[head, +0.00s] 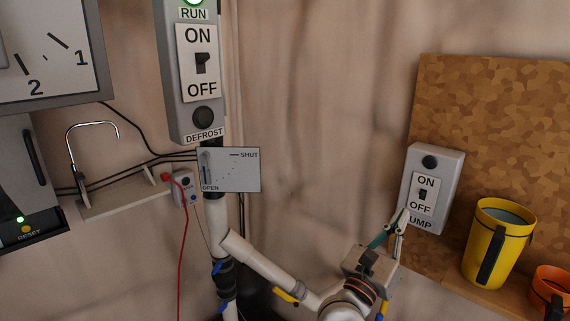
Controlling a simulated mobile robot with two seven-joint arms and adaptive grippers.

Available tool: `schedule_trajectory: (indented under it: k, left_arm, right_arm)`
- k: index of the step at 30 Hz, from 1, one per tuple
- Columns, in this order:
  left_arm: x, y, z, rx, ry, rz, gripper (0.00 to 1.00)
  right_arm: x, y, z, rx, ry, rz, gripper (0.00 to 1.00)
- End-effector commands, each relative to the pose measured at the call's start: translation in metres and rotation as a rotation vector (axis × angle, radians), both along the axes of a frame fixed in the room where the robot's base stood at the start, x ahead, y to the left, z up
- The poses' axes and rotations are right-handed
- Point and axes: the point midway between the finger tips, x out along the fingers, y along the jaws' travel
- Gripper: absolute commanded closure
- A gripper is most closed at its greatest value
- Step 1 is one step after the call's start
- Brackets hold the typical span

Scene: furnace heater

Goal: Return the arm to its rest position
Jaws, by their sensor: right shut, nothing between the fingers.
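My right arm comes up from the bottom of the head view. Its right gripper (403,216) is shut and empty, with its tips at the lower left corner of the grey pump switch box (442,165) in the picture. The fingers hide the first letter of its PUMP label; I cannot tell whether they touch the box. The small dark ON/OFF toggle (423,195) is in view, but its position is hard to read. My left gripper is not in view.
A yellow mug (499,241) and an orange container (549,289) stand right of the gripper on a wooden ledge. A brown patterned board (495,110) backs the box. A RUN/DEFROST panel (177,100), SHUT/OPEN plate (235,180), pipe (261,259) and red cable (183,255) are left.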

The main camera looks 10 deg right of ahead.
Motion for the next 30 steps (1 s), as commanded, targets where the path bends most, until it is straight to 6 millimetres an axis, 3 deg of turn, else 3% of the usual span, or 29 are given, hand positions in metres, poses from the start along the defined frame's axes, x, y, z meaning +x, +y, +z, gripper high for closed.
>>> schedule_trajectory:
  k: [5,8,12,15,19,24,29,30]
  left_arm:
    - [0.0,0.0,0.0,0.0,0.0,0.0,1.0]
    - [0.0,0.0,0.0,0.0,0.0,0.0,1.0]
    - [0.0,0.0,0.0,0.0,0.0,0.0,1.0]
    - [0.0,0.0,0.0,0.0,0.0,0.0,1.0]
    - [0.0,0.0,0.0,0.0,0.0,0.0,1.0]
    - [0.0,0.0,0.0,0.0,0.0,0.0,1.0]
    - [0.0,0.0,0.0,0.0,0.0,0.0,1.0]
    - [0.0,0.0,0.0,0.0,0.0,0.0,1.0]
  right_arm:
    - [-0.014,0.035,-0.027,-0.521,0.255,-0.026,1.0]
    - [-0.023,0.071,-0.063,-0.917,0.436,-0.035,1.0]
    - [-0.045,0.117,-0.142,-1.468,0.662,-0.023,1.0]
    - [-0.067,0.136,-0.204,-1.815,0.778,0.001,1.0]
    - [-0.107,0.146,-0.284,-2.229,0.883,0.051,1.0]
    - [-0.168,0.135,-0.371,-2.7,0.943,0.138,1.0]
    - [-0.212,0.119,-0.418,-2.989,0.938,0.208,1.0]
    - [-0.219,0.116,-0.425,2.958,-0.913,-0.214,1.0]
